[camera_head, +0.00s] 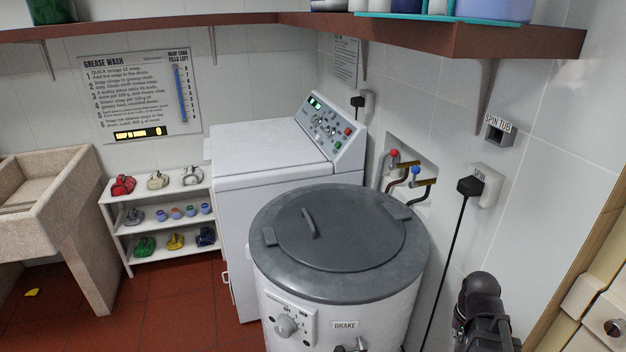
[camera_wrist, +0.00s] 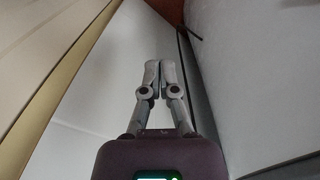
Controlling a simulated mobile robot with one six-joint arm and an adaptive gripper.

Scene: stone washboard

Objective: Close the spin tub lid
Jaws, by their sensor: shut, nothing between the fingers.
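The lid appears down, level with the rim. My gripper shows in the wrist view (camera_wrist: 159,75) with its two fingers together and nothing between them. In the head view my dark arm is at the lower right, right of the tub and apart from it; the fingertips are hidden there.
A white washing machine (camera_head: 262,150) stands behind the tub. A stone sink (camera_head: 60,215) and a shelf (camera_head: 160,210) of small coloured things are at left. Taps (camera_head: 400,175) and a plug (camera_head: 470,186) with a hanging cord are on the right wall.

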